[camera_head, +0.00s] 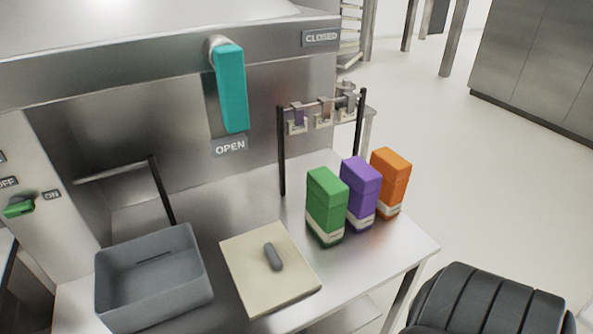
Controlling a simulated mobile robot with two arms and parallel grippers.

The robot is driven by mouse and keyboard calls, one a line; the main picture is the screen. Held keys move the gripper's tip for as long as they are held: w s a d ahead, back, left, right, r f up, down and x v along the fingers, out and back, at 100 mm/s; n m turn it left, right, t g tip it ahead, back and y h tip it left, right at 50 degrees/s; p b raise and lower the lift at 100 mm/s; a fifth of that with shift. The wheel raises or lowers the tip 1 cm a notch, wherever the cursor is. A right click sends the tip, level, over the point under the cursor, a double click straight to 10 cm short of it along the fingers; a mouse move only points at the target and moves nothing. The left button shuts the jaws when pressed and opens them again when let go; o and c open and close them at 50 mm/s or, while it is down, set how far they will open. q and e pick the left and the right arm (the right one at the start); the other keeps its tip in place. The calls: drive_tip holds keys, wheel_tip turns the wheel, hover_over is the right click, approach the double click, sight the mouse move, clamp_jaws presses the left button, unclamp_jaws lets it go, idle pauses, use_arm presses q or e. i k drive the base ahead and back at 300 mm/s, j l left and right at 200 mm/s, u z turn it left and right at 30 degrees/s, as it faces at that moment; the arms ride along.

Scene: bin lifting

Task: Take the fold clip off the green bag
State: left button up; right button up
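The green bag (326,203) stands upright on the steel counter, leftmost in a row of three box-shaped bags. It has a seam below its top and a pale label band near its base. I cannot make out a separate clip on it from this side. Neither of my grippers is in view.
A purple bag (361,190) and an orange bag (391,182) stand close to the green one. A cream board (240,262) with a dark grey oblong object (273,256) and a grey bin (130,286) lie left. A teal handle (231,88) hangs above. A black ribbed object (487,303) is lower right.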

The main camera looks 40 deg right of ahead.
sight(328, 224)
drive_tip(key=k+l+u, duration=0.15)
drive_tip(key=l, duration=0.25)
drive_tip(key=l+u, duration=0.2)
drive_tip(key=l, duration=0.25)
drive_tip(key=k+l+u, duration=0.15)
drive_tip(key=l, duration=0.2)
drive_tip(key=k+l+u, duration=0.2)
drive_tip(key=l, duration=0.2)
drive_tip(key=k+l+u, duration=0.15)
drive_tip(key=l, duration=0.2)
